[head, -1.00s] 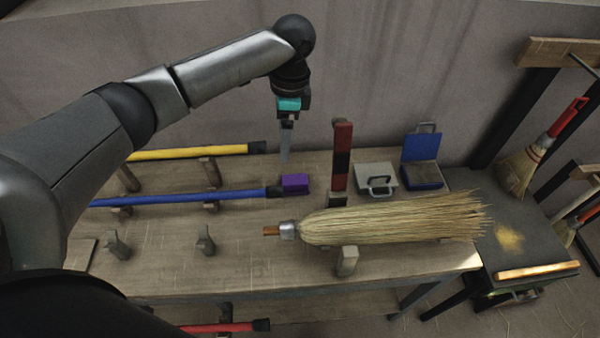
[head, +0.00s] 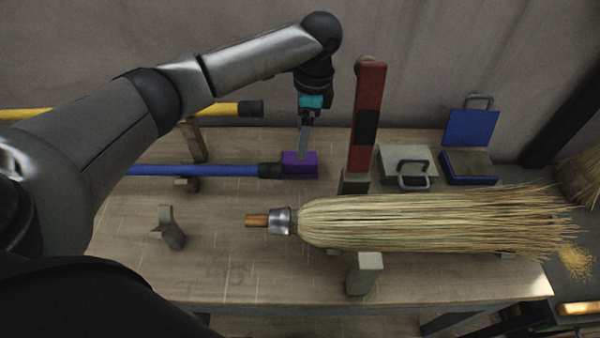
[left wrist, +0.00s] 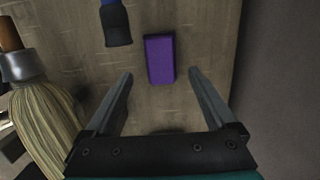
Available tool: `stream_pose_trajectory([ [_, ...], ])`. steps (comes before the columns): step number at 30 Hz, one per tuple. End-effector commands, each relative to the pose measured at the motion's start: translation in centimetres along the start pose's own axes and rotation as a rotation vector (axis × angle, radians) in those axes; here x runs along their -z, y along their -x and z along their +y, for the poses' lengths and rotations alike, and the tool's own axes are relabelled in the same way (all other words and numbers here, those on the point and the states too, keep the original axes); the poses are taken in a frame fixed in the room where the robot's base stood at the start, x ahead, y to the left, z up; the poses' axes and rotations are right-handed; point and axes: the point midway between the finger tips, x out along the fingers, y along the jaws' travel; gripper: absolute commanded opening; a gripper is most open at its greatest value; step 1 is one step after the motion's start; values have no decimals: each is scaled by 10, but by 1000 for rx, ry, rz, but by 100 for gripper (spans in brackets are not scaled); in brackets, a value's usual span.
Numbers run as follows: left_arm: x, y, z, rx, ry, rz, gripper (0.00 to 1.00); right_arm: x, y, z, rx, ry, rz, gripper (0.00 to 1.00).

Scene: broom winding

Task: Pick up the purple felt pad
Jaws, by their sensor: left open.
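The purple felt pad (head: 299,165) lies on the wooden workbench, by the black end of the blue handle. In the left wrist view the pad (left wrist: 159,59) shows as a purple block ahead of and between the open fingers, with clear gaps on both sides. My left gripper (head: 303,152) points down above or just behind the pad in the head view. It is open and empty, its two fingers spread in the left wrist view (left wrist: 161,75). I cannot tell how high it is over the bench. My right gripper does not show.
The blue handle (head: 205,170) lies on rests left of the pad. A red and black upright post (head: 366,115) stands close on the right. A straw broom head (head: 420,222) lies in front. A grey box (head: 405,160) and an open blue box (head: 470,130) stand farther right.

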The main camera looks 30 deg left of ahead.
Motion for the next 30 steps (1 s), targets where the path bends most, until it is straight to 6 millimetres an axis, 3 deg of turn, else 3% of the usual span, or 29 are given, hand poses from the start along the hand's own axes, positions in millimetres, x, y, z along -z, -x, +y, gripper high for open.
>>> stream_pose_trajectory([
  [11, 1, -33, 0, 0, 0, -1, 90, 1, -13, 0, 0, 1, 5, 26],
  [20, 2, -76, 0, 0, 0, -2, 90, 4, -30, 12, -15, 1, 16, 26],
  [27, 2, -78, -1, 1, -1, 0, 90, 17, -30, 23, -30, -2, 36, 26],
  [30, 2, -78, -1, 1, 0, 0, 81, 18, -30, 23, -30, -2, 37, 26],
])
